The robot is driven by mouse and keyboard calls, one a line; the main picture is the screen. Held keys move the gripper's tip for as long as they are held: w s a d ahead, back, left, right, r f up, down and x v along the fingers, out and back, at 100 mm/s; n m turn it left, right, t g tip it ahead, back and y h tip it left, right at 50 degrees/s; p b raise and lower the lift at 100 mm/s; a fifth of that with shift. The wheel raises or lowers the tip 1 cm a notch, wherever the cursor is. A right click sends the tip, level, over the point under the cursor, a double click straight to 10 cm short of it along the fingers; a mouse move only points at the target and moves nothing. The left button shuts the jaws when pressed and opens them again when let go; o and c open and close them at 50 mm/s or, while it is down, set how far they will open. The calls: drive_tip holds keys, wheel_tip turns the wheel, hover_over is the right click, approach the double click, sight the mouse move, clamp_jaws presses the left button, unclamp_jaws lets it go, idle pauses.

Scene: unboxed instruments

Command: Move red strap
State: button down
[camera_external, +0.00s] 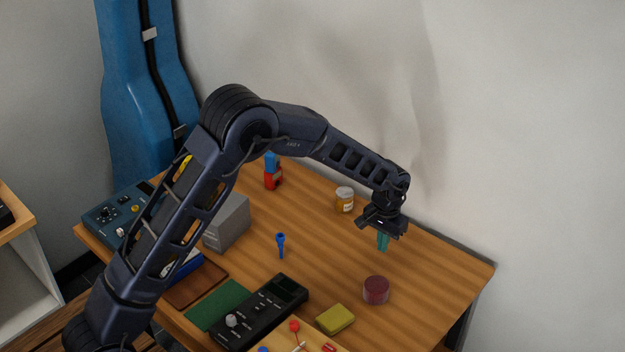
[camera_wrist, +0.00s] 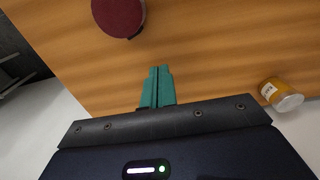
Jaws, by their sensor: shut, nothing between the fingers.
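The red strap seems to be the dark red round roll (camera_external: 376,291) lying on the right part of the wooden table. It also shows at the top left of the wrist view (camera_wrist: 118,14), partly cut off by the frame edge. My gripper (camera_external: 383,247) has teal fingers pointing down at the table, behind the roll and apart from it. In the wrist view the fingers (camera_wrist: 159,70) are together with nothing between them.
The table's right part (camera_external: 440,270) is bare.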

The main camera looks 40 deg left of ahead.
drive_tip(key=r, duration=0.1)
drive_tip(key=m, duration=1.4)
approach(382, 283)
drive_tip(key=w+d, duration=0.3)
drive_tip(key=d, duration=0.4)
drive_tip(key=f, duration=0.9)
drive_tip(key=shift+s+a+f, duration=0.15)
drive_tip(key=shift+s, duration=0.15)
drive_tip(key=a, duration=0.1)
drive_tip(key=s+a, duration=0.1)
drive_tip(key=shift+a+f, duration=0.25)
drive_tip(key=shift+a, duration=0.05)
drive_tip(key=shift+s+a, duration=0.15)
drive_tip(key=shift+a, duration=0.4)
drive_tip(key=shift+s+a, duration=0.3)
drive_tip(key=shift+a, duration=0.5)
drive_tip(key=shift+s+a, duration=0.25)
drive_tip(key=shift+a, duration=0.5)
drive_tip(key=shift+d, duration=0.1)
